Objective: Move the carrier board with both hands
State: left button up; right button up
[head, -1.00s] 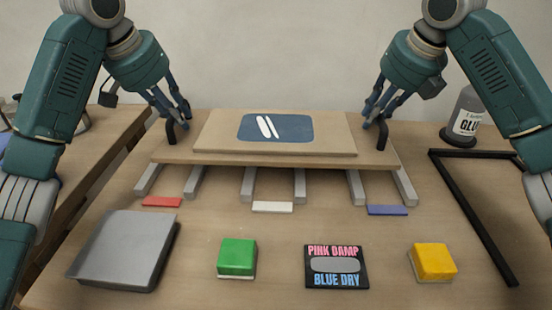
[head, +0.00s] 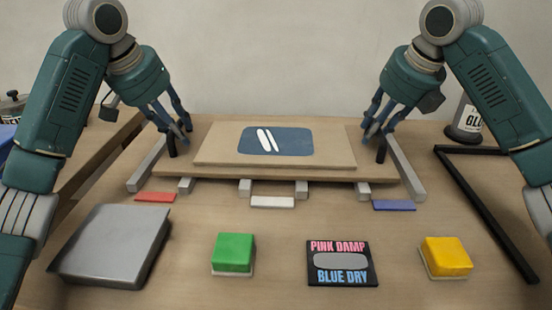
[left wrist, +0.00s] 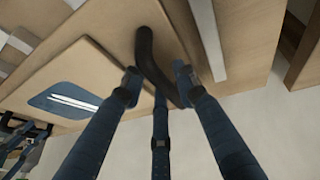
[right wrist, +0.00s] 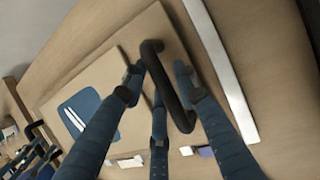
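The carrier board (head: 190,169) is a flat wooden board across the middle of the table. It bears a smaller raised wooden panel (head: 215,149) with a dark blue patch (head: 283,141) and white strips. Black handles stand at its left end (head: 172,149) and right end (head: 381,152). My left gripper (head: 177,132) is around the left handle, its fingers close on both sides in the left wrist view (left wrist: 157,78). My right gripper (head: 378,135) is around the right handle likewise in the right wrist view (right wrist: 159,72). Whether the board touches the rails beneath is unclear.
Grey rails (head: 408,175) lie under the board, with red (head: 155,197), white (head: 272,202) and blue (head: 394,205) strips in front. Nearer are a grey slab (head: 112,245), green block (head: 233,252), black sign (head: 342,275) and yellow block (head: 446,256). A black frame (head: 480,205) and glue bottle (head: 466,120) are right.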

pick_arm(q)
jog(key=shift+o, duration=0.2)
jog(key=shift+r, duration=0.15)
pick_arm(e)
jog(key=shift+r, duration=0.15)
pick_arm(q)
jog(key=shift+s+r, duration=0.1)
jog(key=shift+r, duration=0.25)
jog(key=v, duration=1.1)
pick_arm(e)
jog(key=v, duration=1.2)
pick_arm(q)
jog(key=shift+s+a, duration=0.1)
